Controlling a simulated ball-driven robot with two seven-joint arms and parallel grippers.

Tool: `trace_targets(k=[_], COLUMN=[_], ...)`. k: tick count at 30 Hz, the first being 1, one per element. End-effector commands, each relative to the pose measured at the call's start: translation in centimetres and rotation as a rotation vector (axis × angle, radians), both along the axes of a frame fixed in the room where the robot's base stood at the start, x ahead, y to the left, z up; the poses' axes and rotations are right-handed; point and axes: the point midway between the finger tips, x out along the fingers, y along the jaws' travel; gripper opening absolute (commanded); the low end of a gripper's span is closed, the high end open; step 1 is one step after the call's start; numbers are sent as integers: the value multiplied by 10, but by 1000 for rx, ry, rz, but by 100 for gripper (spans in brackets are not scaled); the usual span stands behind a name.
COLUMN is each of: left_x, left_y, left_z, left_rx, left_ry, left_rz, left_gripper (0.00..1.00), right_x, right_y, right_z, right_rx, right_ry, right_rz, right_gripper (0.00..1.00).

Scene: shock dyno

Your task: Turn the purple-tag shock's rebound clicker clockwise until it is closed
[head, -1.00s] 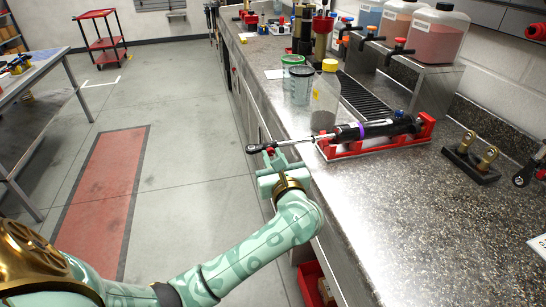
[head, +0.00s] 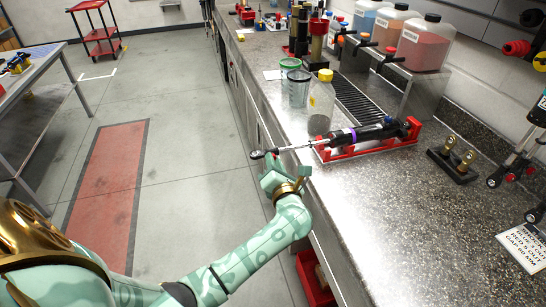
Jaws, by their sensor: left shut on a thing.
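The purple-tag shock (head: 370,136) is a black-bodied damper with a purple band, lying along the bench in a red cradle (head: 372,149). Its bright shaft points left, and the dark eye end (head: 257,154) juts out past the bench's front edge. My left gripper (head: 274,161) is at this eye end, just below the shaft, reaching up from the aisle side. It is shut on the rebound clicker, which its fingers mostly hide, so the clicker's setting cannot be read. My right gripper is out of view.
Fluid jugs (head: 426,43) sit on a raised shelf. A black block with brass eyes (head: 453,160) lies right of the cradle. The front right of the bench (head: 400,220) is clear.

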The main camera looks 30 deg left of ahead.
Motion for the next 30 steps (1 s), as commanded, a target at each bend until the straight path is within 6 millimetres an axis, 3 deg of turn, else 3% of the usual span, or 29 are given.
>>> trace_targets(k=[9,28,29,30], left_x=[0,0,0,0], left_y=[0,0,0,0], left_z=[2,0,0,0], left_rx=[101,131,131,131], left_ry=[116,151,151,151], left_rz=[-13,-17,-17,-17], left_gripper=[0,0,25,36], right_x=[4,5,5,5], right_y=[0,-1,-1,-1], right_z=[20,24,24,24], right_rx=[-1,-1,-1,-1], right_ry=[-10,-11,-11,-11], right_rz=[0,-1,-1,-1], right_gripper=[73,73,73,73])
